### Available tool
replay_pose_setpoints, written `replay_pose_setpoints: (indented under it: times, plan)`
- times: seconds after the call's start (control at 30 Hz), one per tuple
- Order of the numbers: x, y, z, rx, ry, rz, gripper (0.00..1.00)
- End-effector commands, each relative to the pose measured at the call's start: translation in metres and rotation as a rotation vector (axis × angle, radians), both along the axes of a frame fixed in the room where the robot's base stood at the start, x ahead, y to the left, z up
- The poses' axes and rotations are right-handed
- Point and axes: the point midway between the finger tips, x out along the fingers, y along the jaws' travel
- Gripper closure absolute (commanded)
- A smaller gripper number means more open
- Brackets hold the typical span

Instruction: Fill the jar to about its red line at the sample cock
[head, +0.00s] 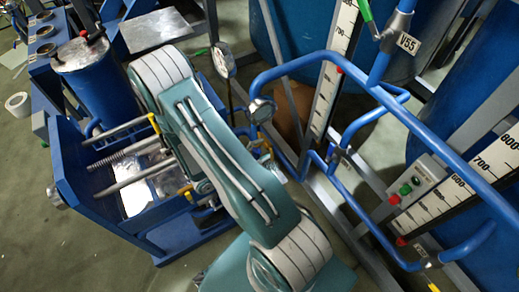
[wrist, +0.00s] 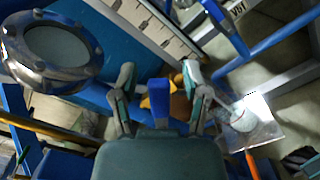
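In the wrist view, my gripper (wrist: 160,75) has its two fingers spread apart. An upright blue lever-like piece (wrist: 159,97) stands between them, with gaps on both sides. It may be the sample cock's handle, but I cannot tell. A small whitish cylinder (wrist: 242,119), possibly the jar, is right of the gripper on a bright metal plate (wrist: 267,127). I cannot make out a red line or a liquid level. In the head view my arm hides the gripper, and I cannot identify the jar or cock there.
Blue pipes (head: 345,62) and scaled gauge boards (head: 331,95) stand right of my arm. A blue frame (head: 85,190) with metal rods and a blue cylinder (head: 88,75) are at left. A round flanged window (wrist: 55,45) is close on the left in the wrist view. Green floor shows at lower left.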

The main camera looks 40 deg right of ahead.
Motion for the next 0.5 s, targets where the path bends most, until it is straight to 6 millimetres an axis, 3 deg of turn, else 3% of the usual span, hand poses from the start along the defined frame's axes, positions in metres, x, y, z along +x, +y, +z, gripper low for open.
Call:
replay_pose_setpoints:
  times: [0.33, 0.5]
  plan:
    - [0.004, 0.011, 0.001, -0.006, -0.002, 0.006, 0.40]
    - [0.010, 0.036, 0.001, -0.004, -0.003, 0.008, 0.40]
